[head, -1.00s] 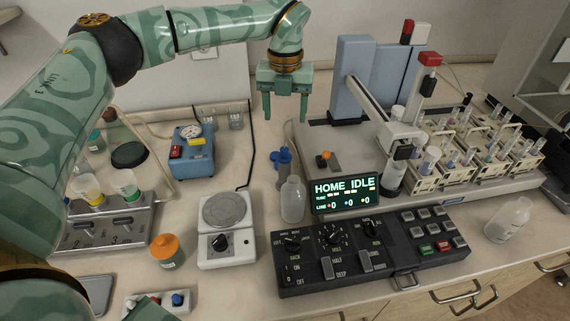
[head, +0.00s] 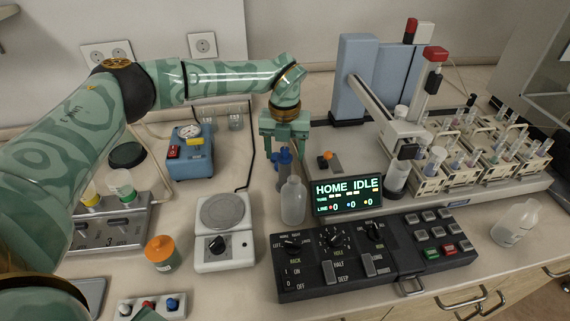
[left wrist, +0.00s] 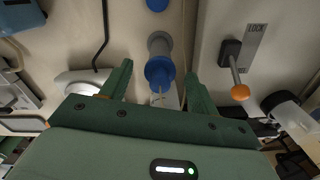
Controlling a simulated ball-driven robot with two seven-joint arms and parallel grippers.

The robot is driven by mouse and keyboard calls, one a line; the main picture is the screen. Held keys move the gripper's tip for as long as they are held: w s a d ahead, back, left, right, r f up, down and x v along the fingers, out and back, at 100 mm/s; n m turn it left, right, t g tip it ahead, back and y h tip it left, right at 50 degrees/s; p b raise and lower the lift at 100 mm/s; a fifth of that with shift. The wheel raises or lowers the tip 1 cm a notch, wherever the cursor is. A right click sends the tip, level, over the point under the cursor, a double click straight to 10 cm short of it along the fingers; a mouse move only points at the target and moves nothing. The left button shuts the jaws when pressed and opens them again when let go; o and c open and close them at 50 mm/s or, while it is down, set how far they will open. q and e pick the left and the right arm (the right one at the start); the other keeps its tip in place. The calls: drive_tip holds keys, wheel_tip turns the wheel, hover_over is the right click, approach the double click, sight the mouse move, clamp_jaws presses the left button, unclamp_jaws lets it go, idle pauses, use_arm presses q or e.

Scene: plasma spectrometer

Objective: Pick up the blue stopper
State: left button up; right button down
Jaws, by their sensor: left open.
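A blue stopper-like piece (head: 284,157) stands upright behind the clear bottle (head: 293,203), which hides its lower part. In the left wrist view its blue flange (left wrist: 159,72) and grey shaft (left wrist: 159,46) lie between my fingers in the picture. Another blue round part (left wrist: 157,4) shows at that view's top edge. My left gripper (head: 284,158) points down above or around the piece, its fingers open on either side; I cannot tell how far down they reach. No contact shows. A small blue knob-like piece (head: 172,303) also sits in a white strip at the lower left. My right gripper is not in view.
An orange-knobbed lever (left wrist: 240,91) stands close right of the blue piece. The display (head: 347,194) and black control panel (head: 370,258) are in front. Racks of tubes (head: 470,165) fill the right side.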

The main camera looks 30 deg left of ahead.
use_arm(q)
drive_tip(key=c, duration=1.1)
drive_tip(key=shift+r, duration=0.1)
wheel_tip(320, 180, up, 18)
drive_tip(key=p, duration=0.3)
